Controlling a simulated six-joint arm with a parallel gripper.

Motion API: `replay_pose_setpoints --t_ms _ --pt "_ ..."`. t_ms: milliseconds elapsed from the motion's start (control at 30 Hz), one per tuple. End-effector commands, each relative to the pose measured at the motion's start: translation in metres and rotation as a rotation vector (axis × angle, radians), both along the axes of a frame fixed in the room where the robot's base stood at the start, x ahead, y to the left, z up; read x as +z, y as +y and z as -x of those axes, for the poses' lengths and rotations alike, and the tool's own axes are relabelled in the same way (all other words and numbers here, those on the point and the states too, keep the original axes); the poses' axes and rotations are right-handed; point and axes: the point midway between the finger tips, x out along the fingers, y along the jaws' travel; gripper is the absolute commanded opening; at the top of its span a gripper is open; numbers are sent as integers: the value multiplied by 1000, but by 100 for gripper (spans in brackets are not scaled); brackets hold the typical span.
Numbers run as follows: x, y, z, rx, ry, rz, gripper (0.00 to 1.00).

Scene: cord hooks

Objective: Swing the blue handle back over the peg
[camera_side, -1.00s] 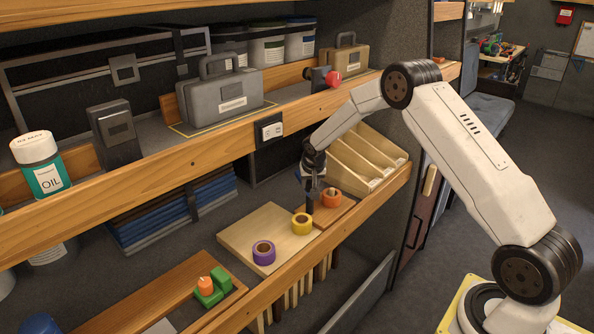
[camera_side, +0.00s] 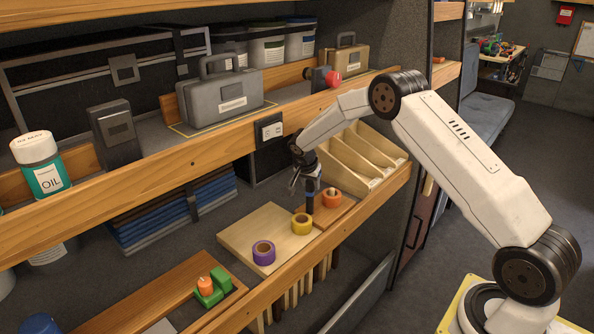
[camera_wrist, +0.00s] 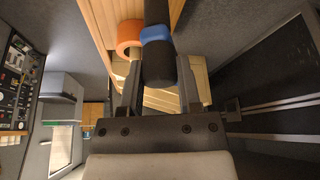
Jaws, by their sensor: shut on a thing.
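My gripper (camera_side: 304,188) is over the back of the lower shelf, pointing down beside the orange ring (camera_side: 332,197). In the wrist view, a dark cylindrical handle with a blue band (camera_wrist: 156,34) lies between the fingers of my gripper (camera_wrist: 157,90), which is shut on it. The handle runs up out of the top of that view. In the side view the handle is small and partly hidden by the fingers. I cannot make out a separate peg, or whether the handle touches one.
A yellow ring (camera_side: 302,223) and a purple ring (camera_side: 264,252) sit on the pale board (camera_side: 240,235). A wooden divided rack (camera_side: 365,160) stands behind to the right. A green holder (camera_side: 214,290) is at lower left.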

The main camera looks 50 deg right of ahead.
Motion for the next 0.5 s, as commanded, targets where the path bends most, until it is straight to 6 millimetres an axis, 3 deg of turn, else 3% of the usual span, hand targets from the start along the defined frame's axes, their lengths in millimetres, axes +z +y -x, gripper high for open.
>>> replay_pose_setpoints --t_ms 500 --pt "0 1 0 -35 0 -2 0"
